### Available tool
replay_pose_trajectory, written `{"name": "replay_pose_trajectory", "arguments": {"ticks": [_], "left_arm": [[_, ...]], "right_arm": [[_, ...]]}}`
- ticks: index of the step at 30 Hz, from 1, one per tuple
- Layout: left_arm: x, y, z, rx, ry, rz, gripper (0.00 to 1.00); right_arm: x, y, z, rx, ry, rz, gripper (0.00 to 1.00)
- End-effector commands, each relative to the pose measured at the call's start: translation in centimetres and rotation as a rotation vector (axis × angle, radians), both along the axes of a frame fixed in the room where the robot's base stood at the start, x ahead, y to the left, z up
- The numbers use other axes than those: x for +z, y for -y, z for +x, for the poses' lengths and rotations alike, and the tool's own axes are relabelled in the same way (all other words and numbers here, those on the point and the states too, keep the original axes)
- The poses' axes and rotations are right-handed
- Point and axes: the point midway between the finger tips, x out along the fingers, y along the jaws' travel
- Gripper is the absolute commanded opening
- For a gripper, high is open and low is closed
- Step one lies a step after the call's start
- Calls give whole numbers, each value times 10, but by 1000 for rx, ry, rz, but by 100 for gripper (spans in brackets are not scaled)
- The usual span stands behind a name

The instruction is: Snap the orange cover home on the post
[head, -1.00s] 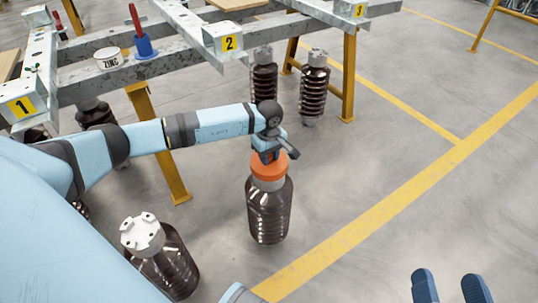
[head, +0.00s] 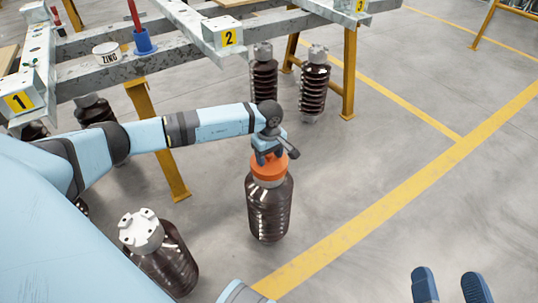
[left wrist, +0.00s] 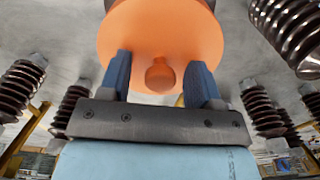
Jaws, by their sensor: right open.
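The orange cover (head: 268,168) sits on top of the dark brown ribbed post (head: 268,208), which stands upright on the floor. From above I cannot tell whether it is fully seated. My left gripper (head: 268,157) is directly over the cover. In the left wrist view the orange cover (left wrist: 160,40) fills the top, with its small round knob (left wrist: 160,75) between the blue fingers of the left gripper (left wrist: 160,85). The fingers are apart, with gaps on both sides of the knob. My right gripper (head: 450,287) is open and empty at the bottom right.
Another brown post with a grey metal cap (head: 141,232) stands at lower left. A steel rack (head: 180,55) with yellow legs and numbered plates runs behind, holding a ZINC tin (head: 106,54) and a blue holder (head: 143,44). More posts stand beneath. Floor to the right is clear.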

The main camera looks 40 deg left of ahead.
Motion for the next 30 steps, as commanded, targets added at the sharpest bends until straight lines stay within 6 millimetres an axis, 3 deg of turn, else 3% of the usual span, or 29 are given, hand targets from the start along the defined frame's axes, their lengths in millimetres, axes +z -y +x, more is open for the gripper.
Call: {"name": "replay_pose_trajectory", "arguments": {"ticks": [11,24,30], "left_arm": [[0,0,0,0,0,0,58],[103,0,1,-1,3,0,58],[130,0,1,-1,2,-1,58]], "right_arm": [[-11,-3,0,37,-98,-56,86],[40,1,0,-9,26,16,86],[51,2,-1,-22,66,34,86]]}}
